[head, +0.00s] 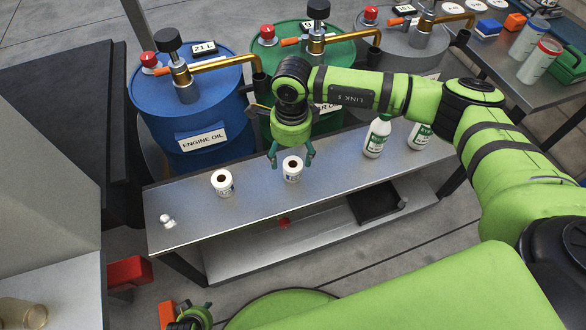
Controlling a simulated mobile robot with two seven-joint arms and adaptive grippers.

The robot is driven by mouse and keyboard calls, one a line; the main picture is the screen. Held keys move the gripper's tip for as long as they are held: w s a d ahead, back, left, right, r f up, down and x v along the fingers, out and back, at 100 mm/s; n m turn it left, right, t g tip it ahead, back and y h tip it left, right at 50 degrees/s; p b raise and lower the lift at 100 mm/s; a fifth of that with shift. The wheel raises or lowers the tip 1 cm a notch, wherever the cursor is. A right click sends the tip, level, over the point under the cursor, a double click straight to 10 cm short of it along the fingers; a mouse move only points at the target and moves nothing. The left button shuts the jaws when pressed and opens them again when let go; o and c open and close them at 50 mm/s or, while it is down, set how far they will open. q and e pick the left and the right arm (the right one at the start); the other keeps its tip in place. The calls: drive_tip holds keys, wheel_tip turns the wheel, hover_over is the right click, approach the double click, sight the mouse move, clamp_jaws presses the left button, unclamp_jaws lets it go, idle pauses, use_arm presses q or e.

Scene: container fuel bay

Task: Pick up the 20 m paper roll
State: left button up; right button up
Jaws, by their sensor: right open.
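Two white paper rolls stand upright on the grey metal bench (340,165). One paper roll (222,188) is left of the middle, and the other paper roll (292,174) is to its right. Their labels are too small to read, so I cannot tell which is the 20 m one. My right gripper (291,158) points down over the right-hand roll, open, with one finger on each side of it. I cannot tell whether the fingers touch it. My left gripper (192,318) is low at the bottom edge, partly cut off, and its fingers are unclear.
Blue (195,110), green (335,95) and grey (405,50) drums with pumps stand behind the bench. White bottles (376,138) stand right of the rolls. A small white object (167,221) lies at the bench's left end. A black tray (375,205) is on the lower shelf.

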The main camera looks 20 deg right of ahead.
sight(293, 165)
drive_tip(key=f, duration=0.4)
drive_tip(key=w+d+f, duration=0.1)
drive_tip(key=f, duration=0.2)
drive_tip(key=shift+b, duration=0.3)
drive_tip(key=shift+r, duration=0.1)
drive_tip(key=c, duration=1.2)
